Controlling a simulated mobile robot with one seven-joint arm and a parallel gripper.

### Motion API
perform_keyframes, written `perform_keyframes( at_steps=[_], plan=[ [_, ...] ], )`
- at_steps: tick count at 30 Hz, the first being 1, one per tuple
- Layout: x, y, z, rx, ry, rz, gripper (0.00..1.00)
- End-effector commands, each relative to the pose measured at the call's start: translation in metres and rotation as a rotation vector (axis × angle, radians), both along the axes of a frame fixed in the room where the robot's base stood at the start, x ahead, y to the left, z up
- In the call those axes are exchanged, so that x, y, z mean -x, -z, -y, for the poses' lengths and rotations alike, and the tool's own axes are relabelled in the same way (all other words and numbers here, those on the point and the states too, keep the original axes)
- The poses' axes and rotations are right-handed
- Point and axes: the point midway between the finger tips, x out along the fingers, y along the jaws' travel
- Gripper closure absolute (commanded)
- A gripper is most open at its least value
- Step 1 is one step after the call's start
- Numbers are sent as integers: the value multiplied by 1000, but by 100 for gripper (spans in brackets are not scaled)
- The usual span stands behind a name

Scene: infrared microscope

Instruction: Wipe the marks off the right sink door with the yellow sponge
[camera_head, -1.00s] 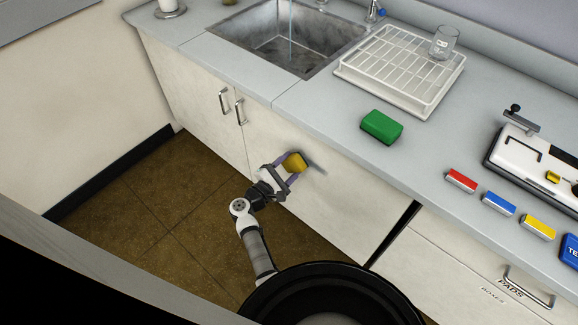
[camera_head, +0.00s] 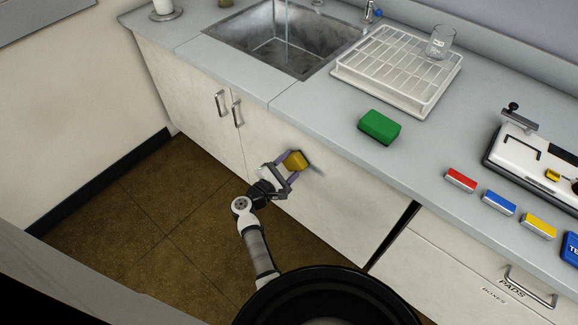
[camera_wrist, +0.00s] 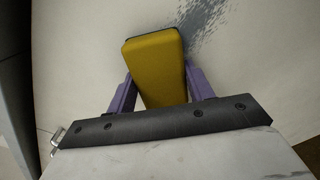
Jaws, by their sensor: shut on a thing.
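My gripper (camera_head: 286,172) is shut on the yellow sponge (camera_head: 295,160), which sits between its purple fingers at the upper part of the right sink door (camera_head: 345,215). The sponge also fills the space between the fingers in the wrist view (camera_wrist: 157,70). It is at or very near the door face; I cannot tell for sure whether it touches. A dark grey smeared mark (camera_wrist: 205,30) shows on the door beside the sponge's upper right in the wrist view. In the head view only a small grey trace (camera_head: 316,168) shows right of the sponge. Any mark behind the sponge is hidden.
The left sink door (camera_head: 185,100) has a metal handle; another handle (camera_head: 237,113) stands beside it. Above are the sink (camera_head: 285,40) with running water, a white rack (camera_head: 385,75) with a glass beaker (camera_head: 441,42), and a green sponge (camera_head: 380,126). Floor (camera_head: 150,230) is free at left.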

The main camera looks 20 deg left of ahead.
Motion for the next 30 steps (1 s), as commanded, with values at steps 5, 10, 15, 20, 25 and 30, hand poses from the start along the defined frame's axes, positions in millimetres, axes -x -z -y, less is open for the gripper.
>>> perform_keyframes(
  at_steps=[5,10,15,20,25,30],
  plan=[
    [-3,0,1,0,0,0,66],
    [-1,0,6,1,1,0,66],
    [5,0,18,1,0,0,66],
    [10,0,31,1,1,0,66],
    [12,0,36,0,0,0,66],
    [15,1,46,1,0,0,66]
  ],
)
